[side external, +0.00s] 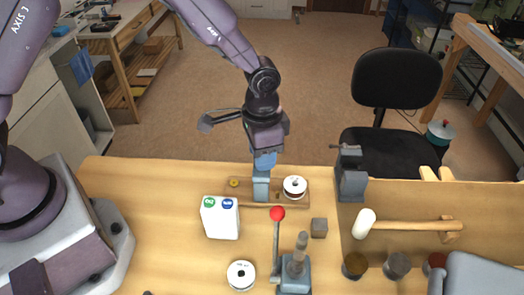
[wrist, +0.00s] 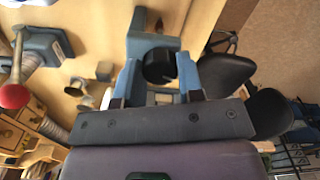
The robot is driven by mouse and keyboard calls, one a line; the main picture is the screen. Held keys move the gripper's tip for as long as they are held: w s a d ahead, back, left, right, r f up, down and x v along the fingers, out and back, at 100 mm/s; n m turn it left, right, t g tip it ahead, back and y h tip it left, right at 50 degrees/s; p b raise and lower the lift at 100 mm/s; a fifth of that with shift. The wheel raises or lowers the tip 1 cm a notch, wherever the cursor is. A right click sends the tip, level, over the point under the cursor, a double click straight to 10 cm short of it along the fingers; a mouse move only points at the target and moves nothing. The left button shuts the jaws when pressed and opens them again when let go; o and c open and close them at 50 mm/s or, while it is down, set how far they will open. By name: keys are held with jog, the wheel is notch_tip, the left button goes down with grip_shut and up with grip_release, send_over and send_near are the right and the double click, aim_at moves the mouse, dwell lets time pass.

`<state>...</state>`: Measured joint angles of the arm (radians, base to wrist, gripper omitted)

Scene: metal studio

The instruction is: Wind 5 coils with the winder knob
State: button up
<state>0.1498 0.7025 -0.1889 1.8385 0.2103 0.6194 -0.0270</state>
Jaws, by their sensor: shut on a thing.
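The winder is a grey-blue post (side external: 261,190) on a wooden board (side external: 292,205) near the table's far edge. My gripper (side external: 264,163) points down at the top of the post. In the wrist view, a dark round knob (wrist: 158,66) lies between the blue fingers of my gripper (wrist: 157,80), which are shut on it. The winder's grey-blue body (wrist: 152,22) shows just beyond. The knob is hidden in the side view. I cannot tell how many coils are wound.
A white box (side external: 220,218) stands in front of the board, left of a red-balled lever (side external: 277,214) on a grey machine (side external: 294,272). Another white spool (side external: 241,275) lies at the front. A grey block (side external: 319,228) and a vise (side external: 350,175) stand to the right.

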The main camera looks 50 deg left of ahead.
jog(key=m, duration=0.5)
jog(key=shift+m, duration=0.3)
jog(key=shift+r, duration=0.1)
dwell(0.3)
jog(key=o, duration=0.9)
notch_tip(320, 180, up, 13)
jog(key=shift+f, duration=0.1)
